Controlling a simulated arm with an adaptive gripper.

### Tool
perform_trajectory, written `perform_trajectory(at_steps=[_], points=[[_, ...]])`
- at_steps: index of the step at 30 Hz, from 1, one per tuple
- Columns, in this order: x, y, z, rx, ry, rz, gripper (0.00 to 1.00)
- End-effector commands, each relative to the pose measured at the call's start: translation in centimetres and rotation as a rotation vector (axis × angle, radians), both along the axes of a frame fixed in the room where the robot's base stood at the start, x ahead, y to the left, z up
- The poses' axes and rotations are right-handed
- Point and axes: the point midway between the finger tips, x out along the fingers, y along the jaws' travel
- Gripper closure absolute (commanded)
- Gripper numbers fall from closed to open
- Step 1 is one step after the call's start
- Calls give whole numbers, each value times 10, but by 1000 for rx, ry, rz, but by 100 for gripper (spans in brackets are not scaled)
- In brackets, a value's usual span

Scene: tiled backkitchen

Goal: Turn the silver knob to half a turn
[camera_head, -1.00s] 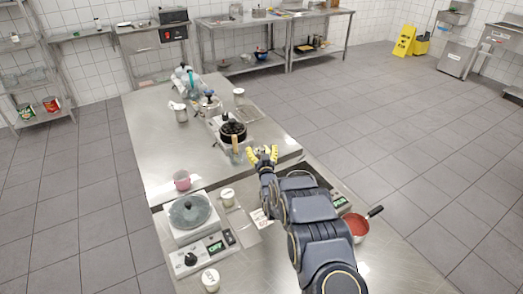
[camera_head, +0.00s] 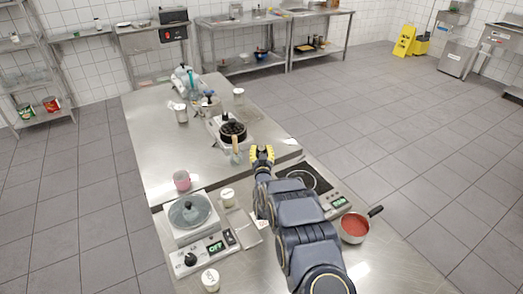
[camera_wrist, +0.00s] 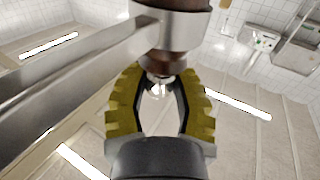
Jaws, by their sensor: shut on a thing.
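My gripper (camera_head: 262,152), with yellow ribbed fingers, is at the near right end of the steel table in the head view. In the wrist view my gripper (camera_wrist: 162,76) has its fingertips closed in on both sides of a small shiny silver knob (camera_wrist: 158,90). The knob sits below a brown and metal cylinder (camera_wrist: 174,30). The fingers hide part of the knob, and its turn angle cannot be read. I cannot make out the knob in the head view.
A metal bar (camera_wrist: 75,72) runs close to the left finger in the wrist view. A black pot (camera_head: 232,131) stands left of my gripper. A hotplate (camera_head: 302,180) and a red-filled saucepan (camera_head: 355,226) are at right. A lidded pan (camera_head: 190,211) stands at left.

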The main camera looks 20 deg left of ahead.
Motion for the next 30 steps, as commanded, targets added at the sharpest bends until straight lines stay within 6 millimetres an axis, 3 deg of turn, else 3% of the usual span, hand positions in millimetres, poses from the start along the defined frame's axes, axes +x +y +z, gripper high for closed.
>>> perform_trajectory(at_steps=[15,30], points=[[-1,4,-1,2,1,-416,100],[0,1,-1,1,1,-644,100]])
